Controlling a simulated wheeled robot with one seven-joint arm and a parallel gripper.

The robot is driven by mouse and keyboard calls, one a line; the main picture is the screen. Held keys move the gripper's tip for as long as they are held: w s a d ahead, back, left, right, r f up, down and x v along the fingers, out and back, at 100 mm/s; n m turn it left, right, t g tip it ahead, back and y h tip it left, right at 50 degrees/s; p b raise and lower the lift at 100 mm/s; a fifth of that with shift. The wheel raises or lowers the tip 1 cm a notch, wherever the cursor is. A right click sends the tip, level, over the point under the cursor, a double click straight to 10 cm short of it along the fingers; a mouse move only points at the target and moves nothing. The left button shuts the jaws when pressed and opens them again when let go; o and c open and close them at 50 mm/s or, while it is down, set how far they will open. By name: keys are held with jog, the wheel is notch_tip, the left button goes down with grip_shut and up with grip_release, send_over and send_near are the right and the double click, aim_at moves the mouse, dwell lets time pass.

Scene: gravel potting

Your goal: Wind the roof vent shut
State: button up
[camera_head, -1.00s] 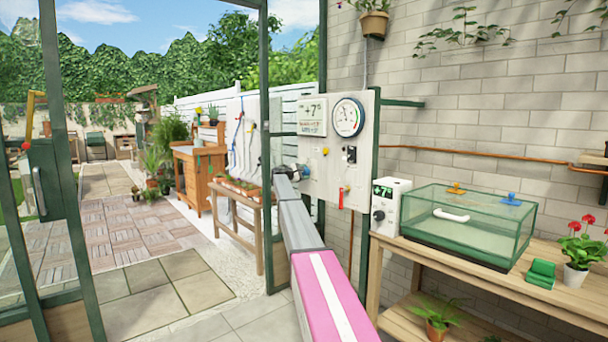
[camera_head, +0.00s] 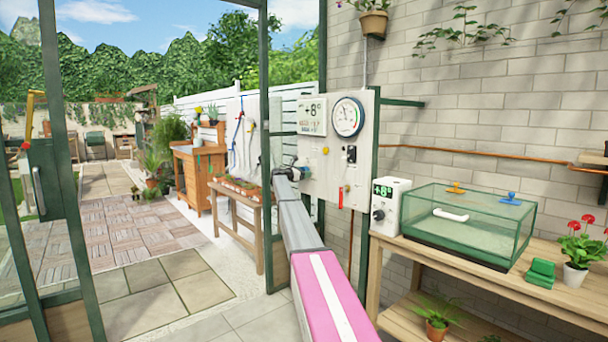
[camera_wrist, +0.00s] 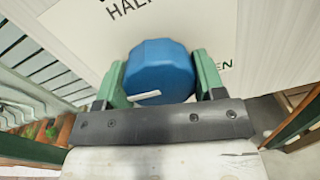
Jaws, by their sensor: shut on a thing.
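A blue faceted knob (camera_wrist: 158,72) with a pale mark on its face sits between the two green fingers of my gripper (camera_wrist: 160,85) in the wrist view. The fingers are closed on its two sides. Behind it is a white surface with black lettering, partly cut off, reading "HAL" and "EN". In the head view my arm reaches forward to the lower left of the white control board (camera_head: 338,160), and my gripper there is small and mostly hidden. The roof vent itself is not in view.
At right, a wooden bench (camera_head: 470,262) holds a white thermostat box (camera_head: 389,207), a green glass case (camera_head: 470,225) and a red-flowered pot (camera_head: 577,275). An open doorway lies at left.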

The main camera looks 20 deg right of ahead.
jog(key=shift+a+f+n, duration=0.1)
jog(key=shift+n, duration=0.2)
jog(key=shift+s, duration=0.1)
jog(key=o, duration=0.9)
jog(key=v, duration=1)
jog(key=shift+s+a, duration=0.1)
jog(key=shift+a, duration=0.25)
